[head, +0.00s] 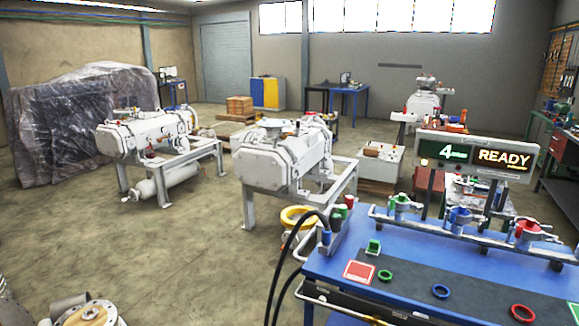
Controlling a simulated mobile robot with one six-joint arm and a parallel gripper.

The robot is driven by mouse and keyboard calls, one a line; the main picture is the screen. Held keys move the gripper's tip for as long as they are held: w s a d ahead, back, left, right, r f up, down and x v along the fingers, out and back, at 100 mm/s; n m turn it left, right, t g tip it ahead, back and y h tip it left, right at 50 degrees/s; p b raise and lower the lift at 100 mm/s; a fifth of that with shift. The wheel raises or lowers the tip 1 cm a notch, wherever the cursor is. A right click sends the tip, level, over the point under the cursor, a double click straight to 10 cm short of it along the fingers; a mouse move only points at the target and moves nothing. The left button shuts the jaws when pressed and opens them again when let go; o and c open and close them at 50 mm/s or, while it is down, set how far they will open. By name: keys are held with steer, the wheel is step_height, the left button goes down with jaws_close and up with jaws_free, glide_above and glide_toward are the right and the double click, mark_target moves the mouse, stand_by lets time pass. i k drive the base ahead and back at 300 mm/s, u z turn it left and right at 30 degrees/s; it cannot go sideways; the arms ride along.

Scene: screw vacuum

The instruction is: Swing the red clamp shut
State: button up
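The red clamp (528,229) sits at the right end of a row on the back rail of a blue bench (335,268), at the right of the head view. It is small here, and I cannot tell whether it is open or shut. A blue clamp (461,217) and a green clamp (402,204) stand to its left on the same rail. My gripper is not in view.
A red ring (523,313), a blue ring (440,291) and a green ring (385,275) lie on the bench's dark strip. A lit sign (475,155) reads "4" and "READY". White pump machines (283,160) stand left of the bench. Open floor lies at front left.

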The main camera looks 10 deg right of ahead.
mark_target(519, 230)
steer(key=z, duration=4.5)
steer(key=i, duration=0.1)
steer(key=u, duration=2.85)
steer(key=i, duration=0.6)
steer(key=z, duration=0.05)
steer(key=k, duration=0.55)
steer(key=z, duration=0.05)
